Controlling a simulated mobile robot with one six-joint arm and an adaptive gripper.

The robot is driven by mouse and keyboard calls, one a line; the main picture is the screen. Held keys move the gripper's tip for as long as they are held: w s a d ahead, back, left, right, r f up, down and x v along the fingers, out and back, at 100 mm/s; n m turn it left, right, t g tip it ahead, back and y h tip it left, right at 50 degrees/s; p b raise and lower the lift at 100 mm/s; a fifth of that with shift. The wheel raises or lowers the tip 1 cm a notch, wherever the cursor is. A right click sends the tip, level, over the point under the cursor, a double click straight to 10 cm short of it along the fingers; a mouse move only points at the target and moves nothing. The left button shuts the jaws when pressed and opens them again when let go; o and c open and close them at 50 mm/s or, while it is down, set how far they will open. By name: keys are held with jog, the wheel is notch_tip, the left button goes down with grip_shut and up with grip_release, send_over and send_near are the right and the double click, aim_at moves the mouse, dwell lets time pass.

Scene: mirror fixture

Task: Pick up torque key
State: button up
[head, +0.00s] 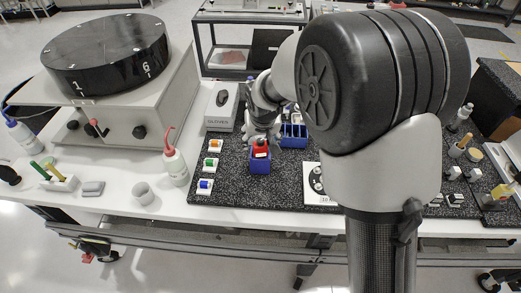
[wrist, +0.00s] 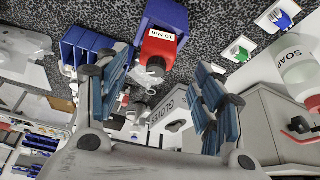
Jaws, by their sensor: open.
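The torque key (head: 261,147) has a red body and stands in a blue holder (head: 260,165) on the speckled dark mat. In the wrist view the red key (wrist: 160,48) carries a white label, partly legible as a torque value, and a pale metallic part sticks out from it towards my gripper. The blue holder (wrist: 167,14) is behind it there. My gripper (head: 261,133) is just above the key in the head view. In the wrist view my gripper (wrist: 163,85) is open, its ridged blue pads on either side of the pale part.
A second blue holder (head: 294,136) with compartments stands close to the right. Small white blocks with orange, green and blue parts (head: 211,163) line the mat's left side. A grey glove box (head: 221,107) is behind left. My arm hides part of the mat.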

aim_at(261, 142)
jog(key=x, duration=0.3)
jog(key=b+x, duration=0.1)
jog(key=x, duration=0.2)
jog(key=shift+d, duration=0.15)
jog(key=shift+c, duration=0.2)
jog(key=c, duration=1.3)
jog(key=shift+r, duration=0.1)
